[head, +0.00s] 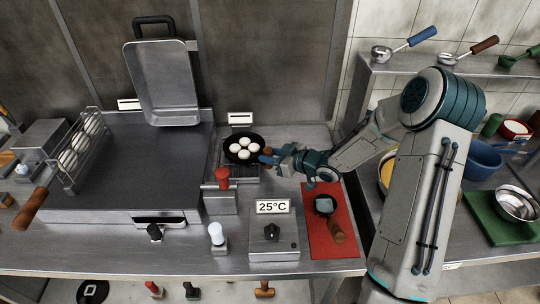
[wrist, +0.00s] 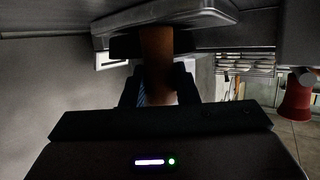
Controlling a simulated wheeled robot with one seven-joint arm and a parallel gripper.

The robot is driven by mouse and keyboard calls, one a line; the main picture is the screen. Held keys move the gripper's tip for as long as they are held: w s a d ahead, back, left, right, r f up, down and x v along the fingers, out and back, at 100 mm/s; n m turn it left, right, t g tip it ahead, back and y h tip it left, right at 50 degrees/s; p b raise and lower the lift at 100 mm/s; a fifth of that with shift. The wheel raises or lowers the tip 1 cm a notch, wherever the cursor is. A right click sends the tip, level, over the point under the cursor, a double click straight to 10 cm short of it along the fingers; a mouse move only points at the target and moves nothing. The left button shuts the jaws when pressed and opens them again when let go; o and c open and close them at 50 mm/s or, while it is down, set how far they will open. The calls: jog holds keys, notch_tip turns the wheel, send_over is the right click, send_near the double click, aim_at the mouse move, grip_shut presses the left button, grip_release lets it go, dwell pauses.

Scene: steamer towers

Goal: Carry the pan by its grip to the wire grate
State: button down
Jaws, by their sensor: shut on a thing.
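The black pan (head: 229,156) holds several round white pieces. It is at the wire grate (head: 240,173), over its far part; I cannot tell whether it rests on the grate or hangs just above it. My gripper (head: 271,156) reaches in from the right and is shut on the pan's brown grip, which shows between the fingers in the wrist view (wrist: 158,62). The pan looks about level. The dark pan body (wrist: 125,46) shows only in part beyond the grip in the wrist view, and the pan hides part of the grate.
A steel box with a red knob (head: 222,178) stands just in front of the grate. A griddle (head: 130,165) lies to the left, with a raised steel tray (head: 163,85) behind. A red mat (head: 318,243) with a small brown-handled pan is front right.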

aim_at(271, 150)
jog(key=shift+f, duration=0.15)
jog(key=c, duration=1.1)
grip_release()
jog(key=shift+o, duration=0.2)
jog(key=shift+f, duration=0.1)
notch_tip(271, 150, up, 4)
jog(key=shift+r, duration=0.25)
jog(key=s+d+r, duration=0.3)
jog(key=d+r, duration=0.3)
jog(key=d, duration=0.5)
jog(key=shift+s+r, duration=0.3)
jog(key=shift+s, duration=0.1)
